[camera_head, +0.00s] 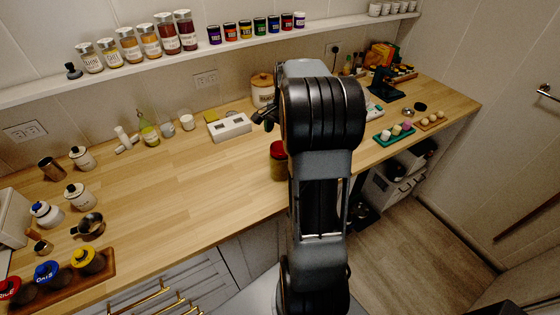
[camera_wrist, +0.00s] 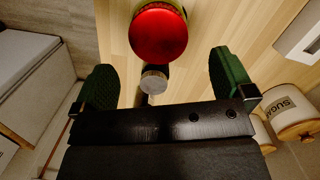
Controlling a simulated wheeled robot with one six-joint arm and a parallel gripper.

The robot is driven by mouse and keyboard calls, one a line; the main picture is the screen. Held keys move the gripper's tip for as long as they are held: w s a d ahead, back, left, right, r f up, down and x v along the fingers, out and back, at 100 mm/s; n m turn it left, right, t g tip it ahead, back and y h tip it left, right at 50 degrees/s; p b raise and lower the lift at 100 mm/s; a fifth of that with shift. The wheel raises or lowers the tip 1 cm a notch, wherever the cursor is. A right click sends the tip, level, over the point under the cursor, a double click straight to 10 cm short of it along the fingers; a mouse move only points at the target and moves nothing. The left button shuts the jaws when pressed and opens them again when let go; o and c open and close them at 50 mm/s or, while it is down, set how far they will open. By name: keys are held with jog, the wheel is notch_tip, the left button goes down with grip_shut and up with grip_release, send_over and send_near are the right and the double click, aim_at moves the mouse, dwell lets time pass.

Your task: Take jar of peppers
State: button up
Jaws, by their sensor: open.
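A jar with a red lid (camera_head: 278,160), likely the jar of peppers, stands on the wooden counter, partly hidden behind my arm in the head view. Its label cannot be read. In the wrist view its round red lid (camera_wrist: 158,32) shows from above, ahead of the fingertips, with a little green glass around its edge. My gripper (camera_wrist: 165,78) is open, its two green-padded fingers apart with nothing held between them. The jar lies beyond the fingers, roughly in line with the gap. In the head view my arm hides most of the gripper.
A white canister with a wooden lid (camera_head: 262,88) stands behind the jar; SUGAR canisters (camera_wrist: 284,108) show at the wrist view's right. A white appliance (camera_head: 229,127) is left of the jar. Spice jars (camera_head: 150,42) line the shelf. The counter's middle left is clear.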

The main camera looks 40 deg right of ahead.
aim_at(281, 147)
jog(key=shift+s+a+f+p, duration=0.1)
jog(key=shift+a+f+p, duration=0.15)
jog(key=shift+f, duration=1.05)
jog(key=shift+s+a+f+p, duration=0.1)
jog(key=shift+a+f+p, duration=0.15)
jog(key=shift+f, duration=1)
jog(key=shift+s+a+f+p, duration=0.1)
jog(key=shift+a+f+p, duration=0.15)
jog(key=shift+f, duration=1.05)
jog(key=shift+c, duration=0.2)
jog(key=shift+w+d+r, duration=0.1)
jog(key=c, duration=1.2)
